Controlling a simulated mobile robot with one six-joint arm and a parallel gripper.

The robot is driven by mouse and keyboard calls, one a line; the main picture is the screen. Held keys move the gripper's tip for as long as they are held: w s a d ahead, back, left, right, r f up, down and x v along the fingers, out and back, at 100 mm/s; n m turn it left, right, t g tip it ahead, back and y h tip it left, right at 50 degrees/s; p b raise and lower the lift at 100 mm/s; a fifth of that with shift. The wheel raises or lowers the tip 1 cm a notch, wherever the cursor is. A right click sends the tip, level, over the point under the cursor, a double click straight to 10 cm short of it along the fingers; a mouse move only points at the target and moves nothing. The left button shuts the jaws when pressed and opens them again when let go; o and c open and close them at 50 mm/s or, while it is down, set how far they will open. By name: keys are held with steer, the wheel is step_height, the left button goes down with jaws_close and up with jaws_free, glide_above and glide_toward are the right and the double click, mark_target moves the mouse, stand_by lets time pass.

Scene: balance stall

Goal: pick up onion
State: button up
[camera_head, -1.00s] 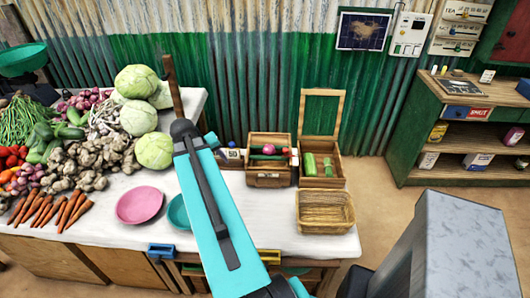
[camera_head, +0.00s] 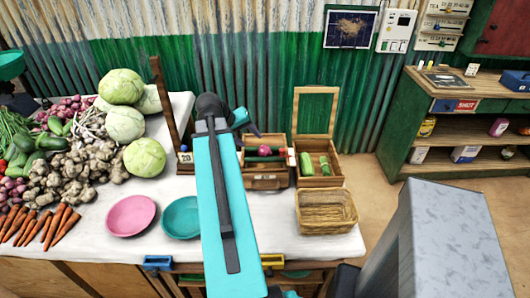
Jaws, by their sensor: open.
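More small purple ones lie at the left edge (camera_head: 12,190). A small pinkish round thing (camera_head: 264,150), perhaps an onion, sits among green vegetables in the left wooden box. My gripper (camera_head: 252,129) shows only in part beyond the end of my teal arm, above and behind that box. It is open and no held thing shows. My arm hides part of the table and the box's left side.
A right wooden box (camera_head: 318,181) with an open lid holds green vegetables. A wicker basket (camera_head: 326,226) stands in front of it. A pink plate (camera_head: 131,215) and a teal plate (camera_head: 182,216) lie left of my arm. Cabbages (camera_head: 145,157) and ginger crowd the left.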

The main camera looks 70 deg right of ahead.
mark_target(262, 148)
steer(key=shift+f, duration=0.1)
steer(key=shift+p+x, duration=0.9)
steer(key=shift+x, duration=3.35)
steer(key=shift+s+d, duration=0.1)
steer(key=shift+d, duration=0.05)
steer(key=shift+p+x, duration=1.05)
steer(key=shift+x, duration=1.45)
steer(key=c, duration=0.9)
steer(key=shift+r+b, duration=1.25)
steer(key=shift+r, duration=3.7)
